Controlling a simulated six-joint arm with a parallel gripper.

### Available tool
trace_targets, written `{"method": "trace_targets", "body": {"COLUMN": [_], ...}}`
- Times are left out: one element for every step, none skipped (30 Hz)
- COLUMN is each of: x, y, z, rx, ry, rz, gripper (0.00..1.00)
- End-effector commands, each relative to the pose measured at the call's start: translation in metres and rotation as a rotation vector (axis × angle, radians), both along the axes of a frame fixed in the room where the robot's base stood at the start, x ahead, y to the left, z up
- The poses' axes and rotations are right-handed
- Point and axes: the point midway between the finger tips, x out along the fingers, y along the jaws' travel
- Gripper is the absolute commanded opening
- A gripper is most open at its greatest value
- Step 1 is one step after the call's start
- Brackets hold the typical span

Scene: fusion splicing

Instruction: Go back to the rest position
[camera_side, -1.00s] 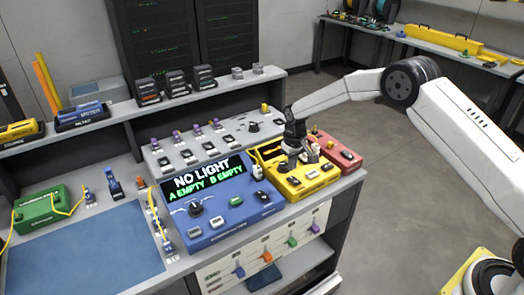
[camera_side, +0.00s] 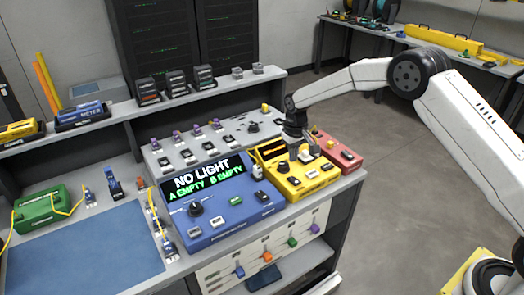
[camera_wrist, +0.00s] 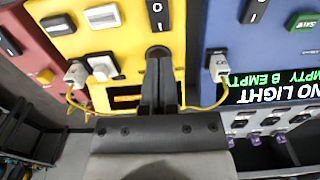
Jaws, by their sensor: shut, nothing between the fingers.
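My gripper (camera_side: 294,154) is over the yellow box (camera_side: 309,181) on the bench, pointing down. In the wrist view my gripper (camera_wrist: 158,75) has its fingers together and empty, in front of the yellow box (camera_wrist: 117,45). A black knob shows just beyond the fingertips. I cannot tell whether the fingertips touch it.
The blue unit (camera_side: 229,213) left of the yellow box has a screen (camera_side: 208,181) reading "NO LIGHT", "A EMPTY B EMPTY". A red box (camera_side: 337,150) stands on the right. A yellow cable (camera_wrist: 208,108) runs from a pale connector (camera_wrist: 218,66). Open floor lies right of the bench.

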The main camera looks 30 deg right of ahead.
Motion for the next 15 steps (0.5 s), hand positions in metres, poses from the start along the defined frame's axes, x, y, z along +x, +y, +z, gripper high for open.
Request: {"method": "trace_targets", "body": {"x": [-0.001, -0.001, -0.002, -0.003, -0.005, -0.007, -0.009, -0.012, -0.016, -0.019, -0.022, -0.028, -0.033, -0.037, -0.044], "y": [0.0, 0.0, 0.0, 0.0, 0.0, 0.0, 0.0, 0.0, 0.001, 0.001, 0.001, 0.001, 0.001, 0.001, 0.002], "z": [0.001, 0.002, 0.003, 0.004, 0.006, 0.008, 0.011, 0.012, 0.016, 0.019, 0.022, 0.026, 0.029, 0.033, 0.037], "rx": [0.0, 0.0, 0.0, 0.0, 0.0, 0.0, 0.0, 0.0, 0.0, 0.0, 0.0, 0.0, 0.0, 0.0, 0.0], "ry": [-0.001, -0.002, -0.004, -0.005, -0.006, -0.009, -0.013, -0.016, -0.02, -0.024, -0.029, -0.034, -0.039, -0.044, -0.051], "rz": [0.0, 0.0, 0.0, 0.0, 0.0, 0.0, 0.0, 0.0, 0.0, 0.0, 0.0, 0.0, 0.0, 0.0, 0.0], "gripper": [0.0, 0.0, 0.0, 0.0, 0.0, 0.0, 0.0, 0.0, 0.0, 0.0, 0.0, 0.0, 0.0, 0.0, 0.0]}}
